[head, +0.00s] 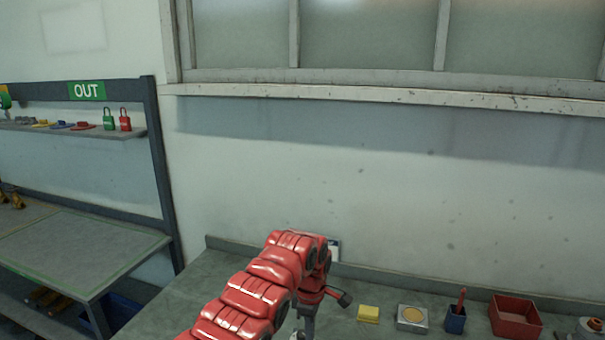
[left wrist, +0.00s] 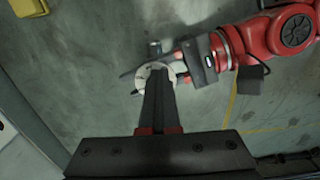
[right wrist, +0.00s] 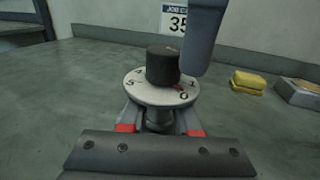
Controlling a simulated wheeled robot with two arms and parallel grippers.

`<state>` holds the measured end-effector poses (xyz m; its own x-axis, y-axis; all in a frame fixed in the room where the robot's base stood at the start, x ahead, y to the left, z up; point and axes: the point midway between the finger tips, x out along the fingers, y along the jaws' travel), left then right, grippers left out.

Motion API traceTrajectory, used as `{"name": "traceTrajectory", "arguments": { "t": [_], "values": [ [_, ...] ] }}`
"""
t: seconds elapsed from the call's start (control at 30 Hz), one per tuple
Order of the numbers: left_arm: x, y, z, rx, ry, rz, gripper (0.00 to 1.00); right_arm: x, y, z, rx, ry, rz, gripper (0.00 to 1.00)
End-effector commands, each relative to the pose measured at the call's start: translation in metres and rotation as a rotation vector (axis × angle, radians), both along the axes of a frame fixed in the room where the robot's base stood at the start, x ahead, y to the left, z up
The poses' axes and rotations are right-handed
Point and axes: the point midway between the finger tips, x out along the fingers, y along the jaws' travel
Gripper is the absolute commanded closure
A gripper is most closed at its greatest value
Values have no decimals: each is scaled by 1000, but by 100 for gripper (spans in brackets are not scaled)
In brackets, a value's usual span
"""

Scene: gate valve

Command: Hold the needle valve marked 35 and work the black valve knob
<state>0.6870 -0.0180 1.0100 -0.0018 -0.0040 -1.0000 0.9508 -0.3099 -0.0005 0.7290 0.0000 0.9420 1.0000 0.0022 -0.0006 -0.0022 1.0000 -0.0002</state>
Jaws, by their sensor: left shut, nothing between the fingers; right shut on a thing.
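The needle valve shows in the right wrist view with a black knob (right wrist: 163,66) on top of a pale round dial (right wrist: 150,95) marked with numbers. My right gripper (right wrist: 160,130) is shut on the valve's body just under the dial, and the valve stands roughly upright. My left gripper (right wrist: 201,62) is shut and empty, its grey fingers close beside the knob's right side; I cannot tell whether they touch it. In the left wrist view, the left fingers (left wrist: 158,78) cover part of the dial (left wrist: 143,74) and hide most of the knob.
A card marked 35 (right wrist: 178,20) stands behind the valve. On the bench (head: 225,262) to the right are a yellow block (head: 368,314), a grey box (head: 411,318), a blue cup (head: 455,319) and a red bin (head: 515,316). Bench left of the valve looks clear.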

Motion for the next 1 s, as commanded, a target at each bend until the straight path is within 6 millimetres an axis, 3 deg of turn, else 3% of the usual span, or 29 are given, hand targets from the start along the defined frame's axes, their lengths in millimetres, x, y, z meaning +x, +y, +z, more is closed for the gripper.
{"name": "traceTrajectory", "arguments": {
  "t": [0.4, 0.73, 1.0],
  "values": [
    [5, 7, 0, 5, -5, 5, 100, 0, -2, 1, 0, -1, -4, 100],
    [0, 1, 1, 5, -4, 5, 100, 0, -3, 0, 0, -1, -6, 100],
    [0, 0, 28, 4, -4, 4, 100, 0, -2, 0, 0, 0, -4, 100]
  ]
}}
